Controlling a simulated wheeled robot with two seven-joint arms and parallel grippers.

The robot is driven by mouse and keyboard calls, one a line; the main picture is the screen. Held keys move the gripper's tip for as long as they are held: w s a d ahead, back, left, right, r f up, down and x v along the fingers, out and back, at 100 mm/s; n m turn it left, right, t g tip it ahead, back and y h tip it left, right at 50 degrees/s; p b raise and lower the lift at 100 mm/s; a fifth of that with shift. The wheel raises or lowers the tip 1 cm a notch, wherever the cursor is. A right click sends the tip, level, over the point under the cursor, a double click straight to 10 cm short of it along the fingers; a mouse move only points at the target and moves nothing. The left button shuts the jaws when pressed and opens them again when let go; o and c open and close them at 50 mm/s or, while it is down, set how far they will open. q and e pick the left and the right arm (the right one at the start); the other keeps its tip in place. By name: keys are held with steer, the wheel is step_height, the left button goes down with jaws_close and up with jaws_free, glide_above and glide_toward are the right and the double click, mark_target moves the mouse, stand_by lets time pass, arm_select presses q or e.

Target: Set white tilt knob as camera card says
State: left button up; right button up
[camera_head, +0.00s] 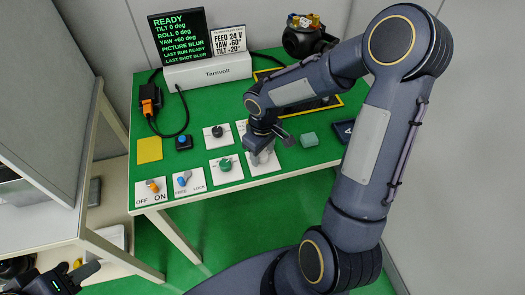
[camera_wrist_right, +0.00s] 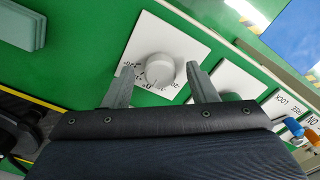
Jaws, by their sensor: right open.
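The white tilt knob (camera_wrist_right: 160,70) sits on a white plate with a printed scale in the right wrist view. In the head view its plate (camera_head: 272,168) shows at the table's front edge, and my gripper partly hides the knob. My right gripper (camera_head: 262,152) is open, with one finger on each side of the knob; I cannot tell whether they touch it. The camera card (camera_head: 229,40) reads FEED 24 V, YAW -60°, TILT -20°. The screen (camera_head: 179,38) reads READY, TILT 0, ROLL 0, YAW +60, PICTURE BLUR. My left gripper (camera_head: 62,280) is low at the left, its jaws unclear.
A green knob (camera_head: 225,164) and a black knob (camera_head: 217,131) stand left of the white one. OFF/ON (camera_head: 152,186) and FREE/LOCK (camera_head: 184,179) switches are at the front left. A green block (camera_head: 310,140) lies to the right. The gimbal camera (camera_head: 308,36) is at the back.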

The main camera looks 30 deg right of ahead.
steer(key=shift+c, duration=0.2)
steer(key=c, duration=0.9)
